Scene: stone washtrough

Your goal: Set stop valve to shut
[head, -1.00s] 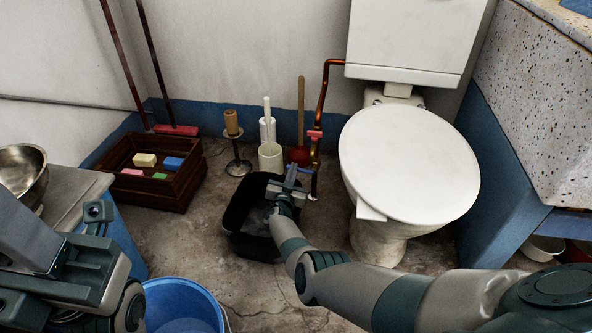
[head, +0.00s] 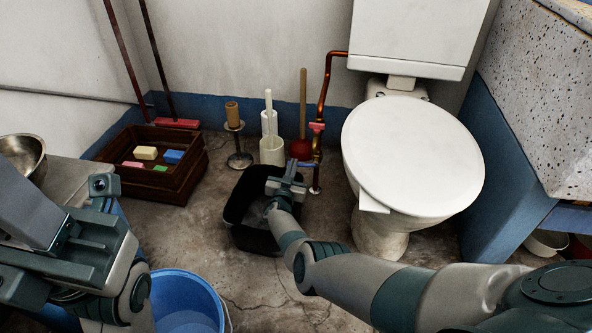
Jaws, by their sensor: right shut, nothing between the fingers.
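The stop valve (head: 316,151) sits low on the copper pipe (head: 322,108) left of the toilet. A small blue lever (head: 308,164) sticks out from it to the left, roughly level. My right gripper (head: 288,183) is shut and empty, just left of and in front of the valve in the picture. It covers part of the lever's left end, and I cannot tell whether it touches it. A pink-red fitting (head: 317,127) is on the pipe above the valve. My left arm shows at the lower left, but its fingers are not visible.
A black bin (head: 246,205) stands under my right gripper. A toilet brush holder (head: 272,150) and a plunger (head: 301,148) stand behind the gripper. The toilet (head: 412,155) is close on the right. A blue bucket (head: 185,302) and a wooden crate (head: 172,186) are at left.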

